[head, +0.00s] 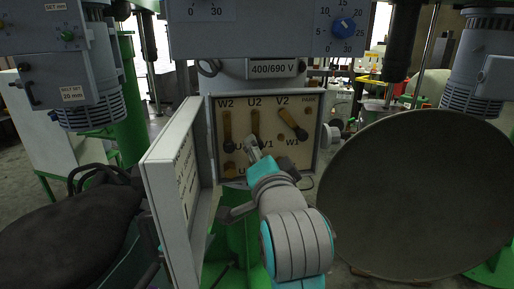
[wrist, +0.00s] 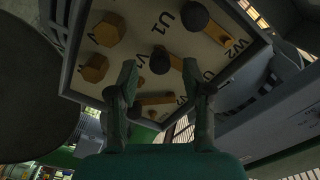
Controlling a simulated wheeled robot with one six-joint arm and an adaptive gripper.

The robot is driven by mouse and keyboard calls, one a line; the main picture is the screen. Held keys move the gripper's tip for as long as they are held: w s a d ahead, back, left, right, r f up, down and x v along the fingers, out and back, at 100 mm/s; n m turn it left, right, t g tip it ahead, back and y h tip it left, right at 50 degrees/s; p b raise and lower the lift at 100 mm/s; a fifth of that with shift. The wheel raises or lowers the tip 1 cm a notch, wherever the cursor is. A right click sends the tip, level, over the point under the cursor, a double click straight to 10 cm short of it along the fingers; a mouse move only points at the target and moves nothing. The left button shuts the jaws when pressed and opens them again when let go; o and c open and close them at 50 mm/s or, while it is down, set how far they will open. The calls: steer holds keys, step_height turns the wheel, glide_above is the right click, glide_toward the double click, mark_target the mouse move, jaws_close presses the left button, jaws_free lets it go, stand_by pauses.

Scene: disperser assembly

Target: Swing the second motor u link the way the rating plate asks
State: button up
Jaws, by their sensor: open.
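The open terminal box (head: 318,150) has a tan board with three brass links. The left link (head: 227,125) stands upright from W2. The second, middle link (head: 255,122) stands upright below U2, its lower end partly hidden by my gripper. The right link (head: 292,122) slants from V2 down to the right. My gripper (head: 258,143) is open in front of the board at the middle link's lower end. In the wrist view my gripper (wrist: 158,72) has the middle link (wrist: 176,63) between its fingertips, with gaps on both sides; contact cannot be seen. A plate (head: 275,68) reads 400/690 V.
The box door (head: 165,180) hangs open at the left; its printed sheet is illegible. A large dark disc (head: 415,195) stands close at the right. A control panel with a blue knob (head: 343,27) overhangs the box. Brass nuts (wrist: 95,68) show on the board's other terminals.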

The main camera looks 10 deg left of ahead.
steer(key=v, duration=0.8)
steer(key=shift+s, duration=0.2)
steer(key=shift+d, duration=0.1)
steer(key=s+d+f+n+h, duration=0.1)
steer(key=s+d+f, duration=0.3)
steer(key=f, duration=0.6)
steer(key=s+d+f+n+h, duration=0.1)
steer(key=d+f+n, duration=0.1)
steer(key=d+f, duration=0.55)
steer(key=s+d+f+n+h, duration=0.1)
steer(key=s+d+f, duration=0.2)
steer(key=f, duration=0.9)
steer(key=s+d+f+n+g+h, duration=0.1)
steer(key=s+d+f, duration=0.3)
steer(key=s, duration=0.2)
steer(key=s+d+f+h, duration=0.1)
steer(key=s+d+f, duration=0.25)
steer(key=s, duration=0.25)
steer(key=s+d+h, duration=0.1)
steer(key=s+d, duration=0.1)
steer(key=s, duration=0.6)
steer(key=s+d+f+n+h, duration=0.1)
steer(key=s+d, duration=0.1)
steer(key=s, duration=0.7)
steer(key=shift+s+g, duration=0.3)
steer(key=shift+g, duration=0.1)
